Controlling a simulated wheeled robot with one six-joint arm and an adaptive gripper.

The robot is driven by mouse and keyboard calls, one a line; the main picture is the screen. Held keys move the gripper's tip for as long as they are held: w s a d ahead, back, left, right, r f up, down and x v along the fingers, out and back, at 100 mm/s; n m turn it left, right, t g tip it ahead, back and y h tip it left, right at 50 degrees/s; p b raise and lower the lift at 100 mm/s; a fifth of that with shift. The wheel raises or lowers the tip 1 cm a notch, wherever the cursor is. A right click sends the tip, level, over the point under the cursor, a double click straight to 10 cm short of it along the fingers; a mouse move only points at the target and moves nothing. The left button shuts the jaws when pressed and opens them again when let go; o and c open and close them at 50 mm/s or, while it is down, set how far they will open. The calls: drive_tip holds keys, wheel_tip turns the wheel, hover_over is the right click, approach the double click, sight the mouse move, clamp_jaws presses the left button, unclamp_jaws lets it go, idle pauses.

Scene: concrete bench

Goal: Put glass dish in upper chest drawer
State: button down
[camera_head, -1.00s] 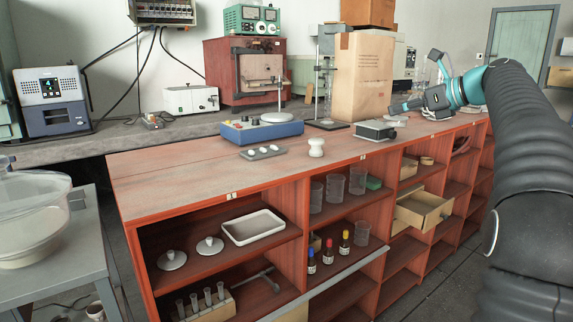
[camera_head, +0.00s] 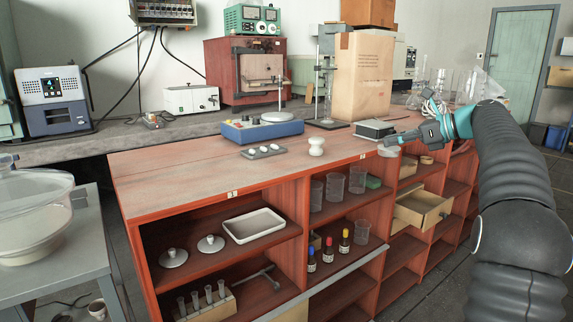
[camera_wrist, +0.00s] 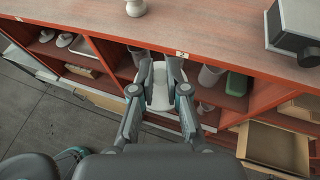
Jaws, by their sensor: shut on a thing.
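My gripper (camera_head: 388,143) is shut on the pale glass dish (camera_head: 388,152), which hangs at the fingertips near the bench's front edge in the head view. In the wrist view the dish (camera_wrist: 160,92) shows as a pale, see-through shape between the two fingers of my gripper (camera_wrist: 160,68); part of it is hidden by them. An upper drawer (camera_head: 424,209) of the red chest is pulled open, to the right of and below my gripper. It also shows in the wrist view (camera_wrist: 275,146) at the lower right, and its visible floor looks empty.
The red bench top (camera_head: 200,171) is clear at the left. Clear beakers (camera_head: 335,187) and a green block (camera_head: 373,182) fill the shelf left of the drawer.

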drive_tip(key=s+a+f, duration=0.2)
drive_tip(key=f, duration=1.1)
drive_tip(key=s+a+f, duration=0.2)
drive_tip(key=f, duration=1)
drive_tip(key=s+a+f, duration=0.2)
drive_tip(key=f, duration=1.1)
drive_tip(key=s+a+f, duration=0.6)
drive_tip(key=s+f, duration=0.3)
drive_tip(key=f, duration=0.3)
drive_tip(key=shift+a+f, duration=0.2)
drive_tip(key=shift+f, duration=0.15)
